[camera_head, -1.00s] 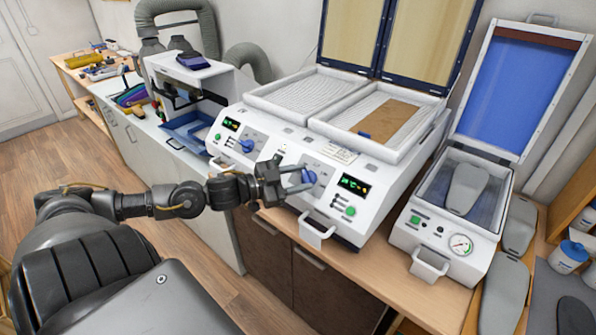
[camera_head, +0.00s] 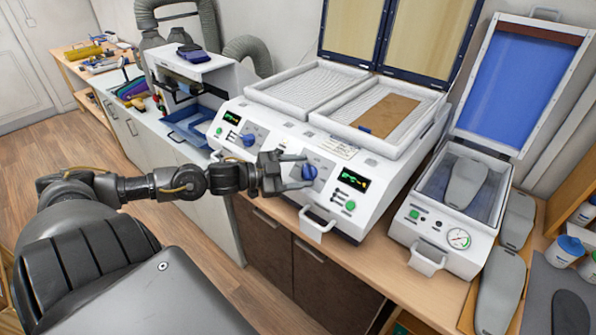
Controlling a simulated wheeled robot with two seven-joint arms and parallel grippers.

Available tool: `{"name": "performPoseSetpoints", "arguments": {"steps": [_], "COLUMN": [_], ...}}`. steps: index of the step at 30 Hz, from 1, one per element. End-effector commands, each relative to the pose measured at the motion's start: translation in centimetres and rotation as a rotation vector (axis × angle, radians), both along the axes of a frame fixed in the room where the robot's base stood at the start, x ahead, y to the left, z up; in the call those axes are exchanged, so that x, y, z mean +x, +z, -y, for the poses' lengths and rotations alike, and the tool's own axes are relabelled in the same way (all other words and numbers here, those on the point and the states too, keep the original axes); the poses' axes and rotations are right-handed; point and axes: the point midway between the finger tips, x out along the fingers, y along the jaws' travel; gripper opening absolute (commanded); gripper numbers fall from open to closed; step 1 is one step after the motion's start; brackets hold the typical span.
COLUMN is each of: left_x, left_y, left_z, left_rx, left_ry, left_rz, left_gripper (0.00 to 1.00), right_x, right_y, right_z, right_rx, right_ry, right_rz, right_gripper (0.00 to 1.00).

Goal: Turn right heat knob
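The right heat knob (camera_head: 309,173) is a round blue knob on the sloped front panel of the white two-bay heater (camera_head: 272,137). It sits left of the right display (camera_head: 352,177). My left gripper (camera_head: 308,171) comes in from the left with its two fingers apart. One fingertip is above the knob and one below it, and the knob shows between them. I cannot tell whether the fingers touch it. The left heat knob (camera_head: 248,140) is a similar blue knob farther left. My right gripper is not in view.
A white handle (camera_head: 317,224) sticks out below the right knob. A green button (camera_head: 350,205) is right of it. A white press (camera_head: 438,222) with an open blue lid (camera_head: 519,86) stands to the right. Grey insoles (camera_head: 497,296) lie beside it.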

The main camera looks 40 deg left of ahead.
Motion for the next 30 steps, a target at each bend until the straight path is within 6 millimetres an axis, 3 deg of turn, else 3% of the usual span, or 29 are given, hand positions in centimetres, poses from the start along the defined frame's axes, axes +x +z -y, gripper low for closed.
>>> {"name": "performPoseSetpoints", "arguments": {"steps": [14,30], "left_x": [-0.5,-4.9], "left_y": [-0.1,0.8], "left_z": [-0.3,-2.9], "left_rx": [0.001,-0.001], "left_ry": [0.003,0.002], "left_rz": [-0.005,-0.006], "left_gripper": [0.64,0.64], "right_x": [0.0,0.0], "right_y": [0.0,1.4], "right_z": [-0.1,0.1], "right_rx": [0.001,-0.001], "right_ry": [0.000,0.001], "right_rz": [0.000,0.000], "right_gripper": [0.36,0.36]}}
